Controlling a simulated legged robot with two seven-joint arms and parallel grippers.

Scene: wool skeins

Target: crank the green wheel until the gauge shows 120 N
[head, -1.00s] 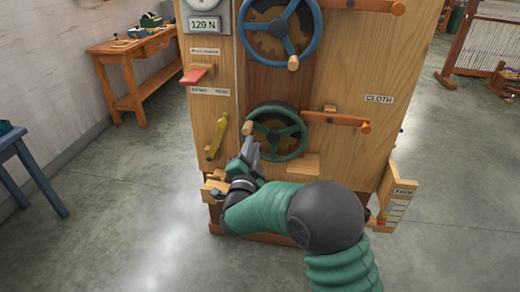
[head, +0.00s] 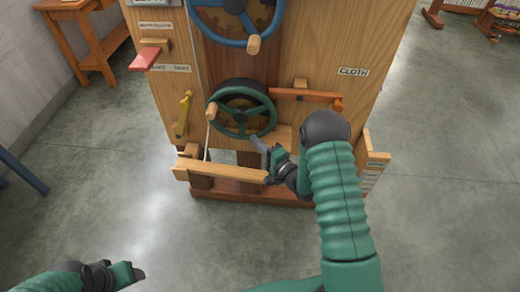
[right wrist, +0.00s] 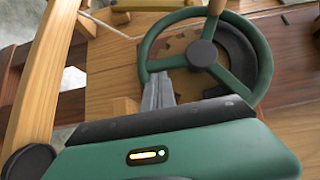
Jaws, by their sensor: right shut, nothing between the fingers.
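The green wheel (head: 271,112) is on the front of the wooden cabinet, with its wooden crank knob (head: 211,111) at the left of the rim. My right gripper (head: 256,142) is shut and empty just below the wheel's lower right, apart from the knob. In the right wrist view its fingers (right wrist: 158,93) are together in front of the wheel (right wrist: 262,68); I cannot tell if they touch it. The gauge is cut off above the head view, so its reading does not show. My left gripper (head: 125,274) is low at left, away from the cabinet; its jaw state is unclear.
A blue wheel (head: 279,20) with a wooden knob sits above. Beside the green wheel are an orange lever (head: 310,95) and a yellow lever (head: 183,115). A wooden bar (head: 220,174) juts out below. The floor in front is clear.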

